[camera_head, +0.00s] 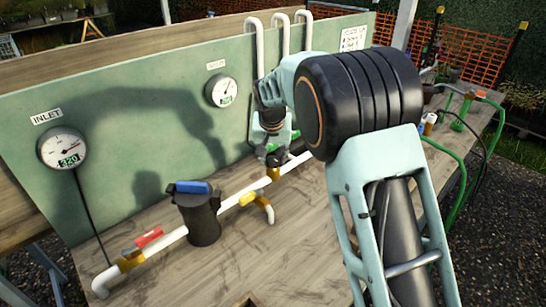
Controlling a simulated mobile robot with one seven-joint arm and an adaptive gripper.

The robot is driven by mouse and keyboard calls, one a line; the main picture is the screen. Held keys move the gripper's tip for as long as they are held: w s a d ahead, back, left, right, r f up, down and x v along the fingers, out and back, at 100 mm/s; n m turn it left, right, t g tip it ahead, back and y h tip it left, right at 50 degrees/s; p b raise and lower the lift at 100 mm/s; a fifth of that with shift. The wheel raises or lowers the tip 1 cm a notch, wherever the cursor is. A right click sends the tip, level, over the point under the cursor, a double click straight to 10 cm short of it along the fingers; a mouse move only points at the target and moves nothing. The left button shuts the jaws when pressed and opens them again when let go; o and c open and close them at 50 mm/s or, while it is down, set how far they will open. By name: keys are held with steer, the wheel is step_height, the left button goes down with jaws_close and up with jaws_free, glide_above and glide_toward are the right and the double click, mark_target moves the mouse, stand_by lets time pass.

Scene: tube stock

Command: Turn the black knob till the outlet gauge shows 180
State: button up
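The outlet gauge (222,91) is a round white dial on the green panel, under a small label. Its green digits are too small to read surely. My gripper (274,157) is low over the white pipe, in front of the panel and right of the outlet gauge. A brass-coloured fitting (273,173) sits on the pipe just below the fingertips. The black knob cannot be told apart from the dark fingers there. Whether the fingers are open or shut on it is not clear.
The inlet gauge (62,148) reads about 320. A red-handled valve (149,237), a black filter with a blue top (201,212) and a yellow-handled valve (248,198) line the pipe on the wooden bench (310,250). Green hoses (459,160) lie at right.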

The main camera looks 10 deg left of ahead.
steer(key=c, duration=0.7)
steer(key=shift+n, duration=0.3)
steer(key=n, duration=0.1)
steer(key=n+y, duration=0.1)
steer(key=shift+d+n+g, duration=0.2)
steer(key=shift+n+g, duration=0.1)
steer(key=shift+n, duration=0.1)
steer(key=n+y, duration=0.1)
steer(key=n, duration=0.2)
steer(key=shift+w+n+g+y, duration=0.1)
steer(key=shift+n+g+y, duration=0.2)
steer(key=shift+g, duration=0.1)
steer(key=n+g+p, duration=0.1)
steer(key=n, duration=0.1)
steer(key=n+y, duration=0.1)
steer(key=n, duration=0.2)
steer(key=shift+w+d+g+p, duration=0.1)
steer(key=shift+w+g+p, duration=0.05)
steer(key=shift+g+p, duration=0.25)
steer(key=shift+n+g+p, duration=0.8)
steer(key=shift+n+p, duration=0.15)
steer(key=shift+n, duration=1.35)
